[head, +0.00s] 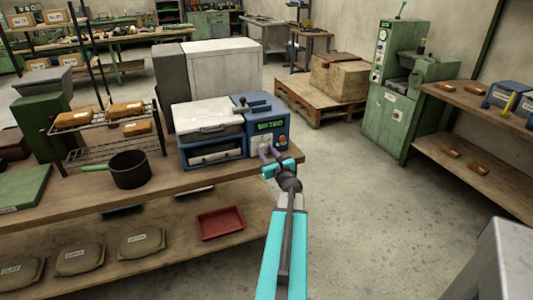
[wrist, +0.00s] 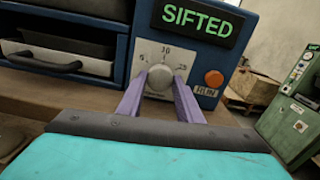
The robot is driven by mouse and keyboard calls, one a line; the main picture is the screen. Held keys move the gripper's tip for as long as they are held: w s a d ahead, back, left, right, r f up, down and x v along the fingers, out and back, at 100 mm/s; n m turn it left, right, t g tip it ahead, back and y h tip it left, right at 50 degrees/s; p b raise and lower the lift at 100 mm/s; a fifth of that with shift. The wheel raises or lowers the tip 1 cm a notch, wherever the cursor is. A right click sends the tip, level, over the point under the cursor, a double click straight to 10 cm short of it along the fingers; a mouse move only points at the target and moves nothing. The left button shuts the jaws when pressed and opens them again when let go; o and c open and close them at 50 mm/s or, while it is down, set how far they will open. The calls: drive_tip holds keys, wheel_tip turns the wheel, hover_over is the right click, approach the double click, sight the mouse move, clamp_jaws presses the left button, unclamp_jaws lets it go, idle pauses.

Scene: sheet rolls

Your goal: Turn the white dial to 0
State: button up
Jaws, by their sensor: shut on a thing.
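The white dial (wrist: 160,80) is a round knob on a pale plate on the front of the blue machine (head: 250,146). Numbers around it read about 5, 10 and a right-hand one that is hard to read; no 0 can be made out. My gripper (wrist: 160,88) has its two purple fingers on either side of the dial and is shut on it. Which number the dial points at cannot be told.
A green display (wrist: 198,22) above the dial reads SIFTED. An orange button (wrist: 213,78) sits just right of it, and a drawer handle (wrist: 44,62) to the left. A black pot (head: 129,170) stands on the bench left of the machine.

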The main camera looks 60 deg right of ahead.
drive_tip(key=shift+f+n+b, duration=0.15)
drive_tip(key=shift+n+b, duration=0.35)
drive_tip(key=shift+b, duration=0.35)
drive_tip(key=n+b, duration=0.1)
drive_tip(key=b, duration=0.2)
drive_tip(key=shift+f+n, duration=0.1)
drive_tip(key=shift+n, duration=0.3)
drive_tip(key=n+b, duration=0.3)
drive_tip(key=b, duration=0.2)
drive_tip(key=shift+b, duration=0.35)
drive_tip(key=n+b, duration=0.6)
drive_tip(key=b, duration=0.3)
drive_tip(key=shift+n, duration=0.3)
drive_tip(key=n+b, duration=0.6)
drive_tip(key=b, duration=0.2)
drive_tip(key=n+b, duration=0.3)
drive_tip(key=shift+b, duration=0.35)
drive_tip(key=shift+r+n+b, duration=0.25)
drive_tip(key=shift+n+b, duration=0.85)
drive_tip(key=shift+n, duration=0.1)
